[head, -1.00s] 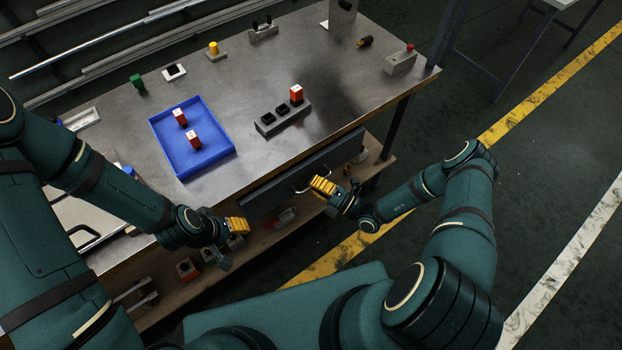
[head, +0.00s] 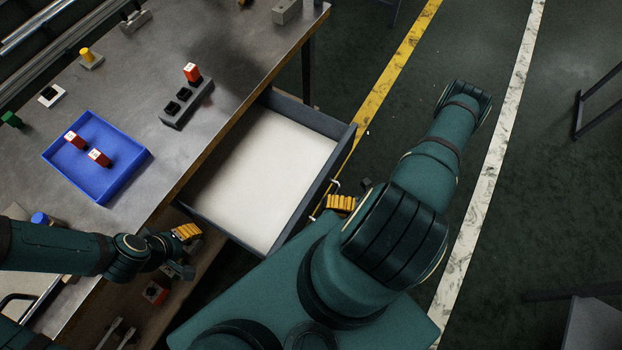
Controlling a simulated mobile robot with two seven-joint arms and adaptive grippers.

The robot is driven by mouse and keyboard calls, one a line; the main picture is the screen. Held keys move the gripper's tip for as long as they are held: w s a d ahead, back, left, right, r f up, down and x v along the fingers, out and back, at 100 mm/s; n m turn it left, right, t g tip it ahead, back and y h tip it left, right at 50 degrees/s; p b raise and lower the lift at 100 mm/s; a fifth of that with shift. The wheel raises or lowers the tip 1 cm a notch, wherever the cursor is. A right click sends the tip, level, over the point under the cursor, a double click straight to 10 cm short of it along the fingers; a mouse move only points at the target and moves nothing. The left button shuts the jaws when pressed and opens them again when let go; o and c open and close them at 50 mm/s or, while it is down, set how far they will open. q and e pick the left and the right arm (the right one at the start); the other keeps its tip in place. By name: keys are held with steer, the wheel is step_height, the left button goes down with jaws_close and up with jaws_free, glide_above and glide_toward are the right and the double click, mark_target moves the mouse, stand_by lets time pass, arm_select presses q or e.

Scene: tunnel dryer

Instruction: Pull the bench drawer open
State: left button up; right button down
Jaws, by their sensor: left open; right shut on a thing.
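The bench drawer (head: 265,165) stands pulled well out from under the bench top, and its pale inside looks empty. Its dark front panel (head: 318,178) faces the lower right. My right gripper (head: 340,203) is at the outer side of that panel, shut on the drawer handle (head: 336,184); only the handle's ends show, and my arm hides part of the gripper. My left gripper (head: 188,248) is open and empty beside the bench's front edge, left of the drawer.
The metal bench top (head: 225,50) carries a blue tray (head: 125,185) with two red blocks and a grey socketed holder (head: 185,103) with a red block. A lower shelf (head: 150,290) holds several small items. Open floor with yellow and white lines lies at the right.

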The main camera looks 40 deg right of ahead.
steer(key=shift+s+d, duration=0.2)
steer(key=shift+s, duration=0.55)
steer(key=c, duration=1)
jaws_free()
steer(key=shift+d, duration=0.1)
steer(key=v, duration=1.1)
steer(key=shift+s+d, duration=0.25)
steer(key=shift+s, duration=0.1)
